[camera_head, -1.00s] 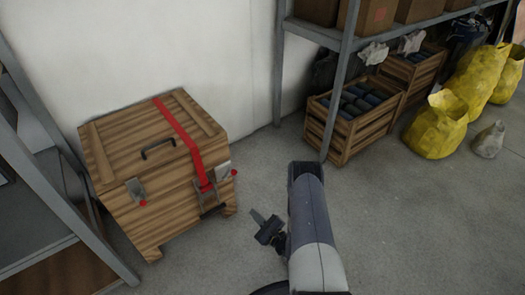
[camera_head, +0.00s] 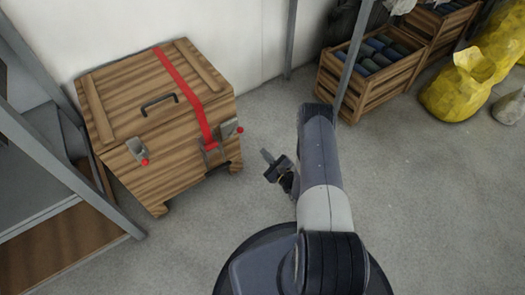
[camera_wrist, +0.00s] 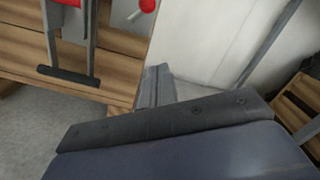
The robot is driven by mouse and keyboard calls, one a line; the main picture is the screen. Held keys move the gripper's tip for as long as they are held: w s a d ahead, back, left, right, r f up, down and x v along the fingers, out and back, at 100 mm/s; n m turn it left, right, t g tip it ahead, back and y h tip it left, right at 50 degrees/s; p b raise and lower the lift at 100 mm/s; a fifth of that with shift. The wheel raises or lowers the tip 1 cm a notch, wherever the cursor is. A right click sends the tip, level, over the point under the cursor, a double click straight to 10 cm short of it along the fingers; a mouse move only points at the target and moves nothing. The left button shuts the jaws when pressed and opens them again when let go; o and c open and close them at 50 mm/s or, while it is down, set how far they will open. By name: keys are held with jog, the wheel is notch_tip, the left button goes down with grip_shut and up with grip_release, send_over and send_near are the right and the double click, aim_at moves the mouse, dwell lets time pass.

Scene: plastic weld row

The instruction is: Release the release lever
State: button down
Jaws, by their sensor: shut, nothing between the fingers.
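A wooden chest (camera_head: 115,110) stands at the left, its lid shut, with a red strap (camera_head: 180,82) over it. The strap runs down to a grey metal buckle (camera_head: 212,150) on the front. In the wrist view a grey lever frame with a black crossbar (camera_wrist: 68,76) hangs down the chest front at upper left; I take this as the release lever. My gripper (camera_head: 266,157) is shut and empty, to the right of the buckle and apart from it. Its narrow fingers (camera_wrist: 157,82) show in the wrist view, to the right of the lever.
Latches with red knobs sit left (camera_head: 138,150) and right (camera_head: 230,129) of the strap. A grey rack (camera_head: 70,180) stands close at the chest's left. A crate of bottles (camera_head: 350,85) and yellow sacks (camera_head: 455,85) are at the right. The floor between is clear.

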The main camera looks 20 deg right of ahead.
jog(key=w+a+r+b, duration=0.2)
jog(key=w+a+r, duration=0.1)
jog(key=w+a, duration=0.2)
jog(key=shift+w+r, duration=0.3)
jog(key=shift+w, duration=0.9)
